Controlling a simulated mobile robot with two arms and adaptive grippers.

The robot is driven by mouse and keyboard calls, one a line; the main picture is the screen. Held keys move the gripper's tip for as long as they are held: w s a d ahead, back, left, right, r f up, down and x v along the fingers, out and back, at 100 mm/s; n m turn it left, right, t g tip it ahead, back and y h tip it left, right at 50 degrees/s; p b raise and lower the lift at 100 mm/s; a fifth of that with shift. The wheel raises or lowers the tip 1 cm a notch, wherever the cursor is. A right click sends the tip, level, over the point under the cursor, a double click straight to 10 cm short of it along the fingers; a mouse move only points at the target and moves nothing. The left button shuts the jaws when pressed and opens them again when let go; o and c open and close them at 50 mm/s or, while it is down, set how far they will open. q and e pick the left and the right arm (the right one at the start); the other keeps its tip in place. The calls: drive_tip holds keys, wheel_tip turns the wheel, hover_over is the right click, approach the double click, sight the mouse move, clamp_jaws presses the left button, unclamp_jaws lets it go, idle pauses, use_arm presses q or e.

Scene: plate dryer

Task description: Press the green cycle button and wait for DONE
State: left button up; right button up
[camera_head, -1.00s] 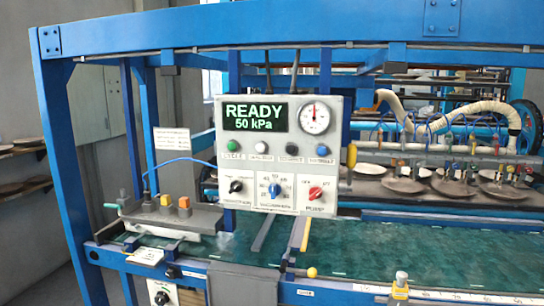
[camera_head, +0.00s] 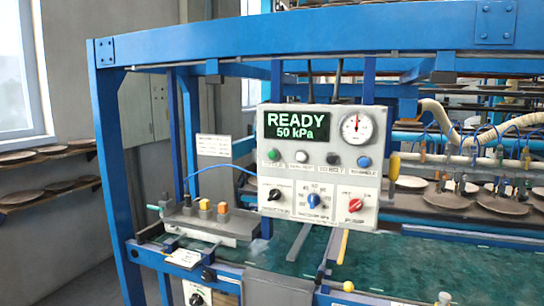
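The grey control panel (camera_head: 318,180) hangs on the blue frame near the middle of the head view. Its display (camera_head: 297,126) reads READY and 50 kPa in green. The green cycle button (camera_head: 273,155) is at the left end of a row of buttons, beside white (camera_head: 301,156), black (camera_head: 332,158) and blue (camera_head: 364,161) ones. Three knobs sit below: black (camera_head: 274,194), blue (camera_head: 313,200) and red (camera_head: 355,205). A round gauge (camera_head: 356,127) is at the upper right. Neither of my grippers is in view.
The blue machine frame (camera_head: 107,190) has a post at left and a beam across the top. A green bed (camera_head: 400,265) lies below the panel. A small grey unit with coloured blocks (camera_head: 205,217) stands left of the panel. Shelves with plates (camera_head: 45,197) line the left wall.

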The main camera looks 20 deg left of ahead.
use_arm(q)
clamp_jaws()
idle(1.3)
